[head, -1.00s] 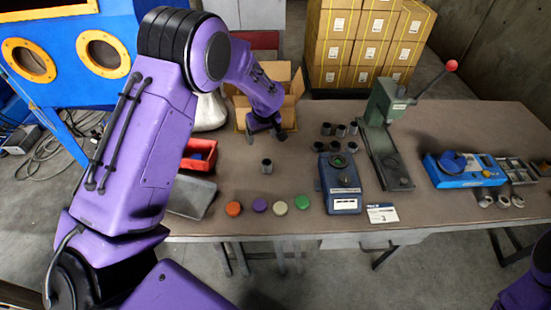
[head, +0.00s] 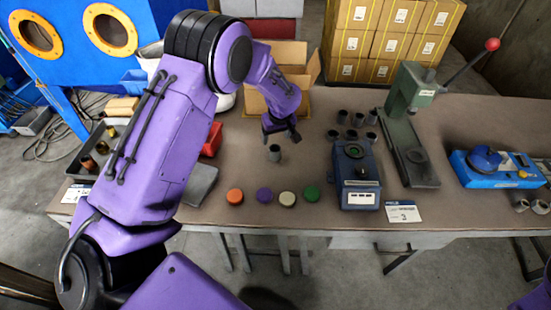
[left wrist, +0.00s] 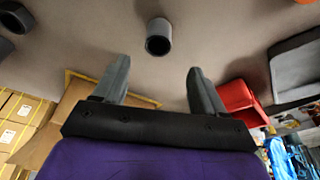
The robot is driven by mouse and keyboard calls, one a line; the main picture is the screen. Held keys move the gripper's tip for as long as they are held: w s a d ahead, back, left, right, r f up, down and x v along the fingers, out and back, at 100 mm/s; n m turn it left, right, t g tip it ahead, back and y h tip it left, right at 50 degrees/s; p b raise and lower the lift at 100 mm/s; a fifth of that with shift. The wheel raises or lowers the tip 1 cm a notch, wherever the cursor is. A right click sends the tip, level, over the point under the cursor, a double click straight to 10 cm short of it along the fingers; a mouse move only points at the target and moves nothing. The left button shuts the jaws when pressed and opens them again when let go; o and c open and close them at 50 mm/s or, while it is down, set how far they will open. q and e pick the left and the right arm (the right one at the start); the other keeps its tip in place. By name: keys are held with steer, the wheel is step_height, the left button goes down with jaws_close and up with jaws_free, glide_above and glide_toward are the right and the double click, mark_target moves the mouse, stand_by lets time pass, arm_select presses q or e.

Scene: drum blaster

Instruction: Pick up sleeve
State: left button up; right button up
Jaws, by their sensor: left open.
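A lone grey metal sleeve (head: 274,153) stands upright on the brown table, in front of my left gripper (head: 281,132). In the left wrist view the sleeve (left wrist: 159,37) shows its dark open end, beyond and roughly centred between the fingertips. My left gripper (left wrist: 158,78) is open, with nothing between its fingers, and apart from the sleeve. Several similar sleeves (head: 356,119) stand in a group farther right, behind the blue fixture. My right gripper is out of view.
An open cardboard box (head: 294,98) stands behind the gripper. A red bin (left wrist: 238,101) and a grey tray (head: 199,184) lie to the left. Coloured discs (head: 264,195) line the front. A blue fixture (head: 355,180) and green press (head: 408,145) stand right.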

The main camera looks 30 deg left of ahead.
mark_target(275, 149)
arm_select(q)
steer(key=p+x, duration=0.1)
steer(key=x, duration=0.2)
steer(key=p+x, duration=0.1)
steer(key=x, duration=0.1)
steer(key=p+x, duration=0.1)
steer(key=x, duration=0.2)
steer(key=shift+w+d+f, duration=0.1)
steer(key=shift+d+f, duration=0.1)
steer(key=shift+f, duration=0.2)
steer(key=shift+w+a+f, duration=0.1)
steer(key=shift+f, duration=0.25)
jaws_close()
steer(key=shift+r, duration=0.1)
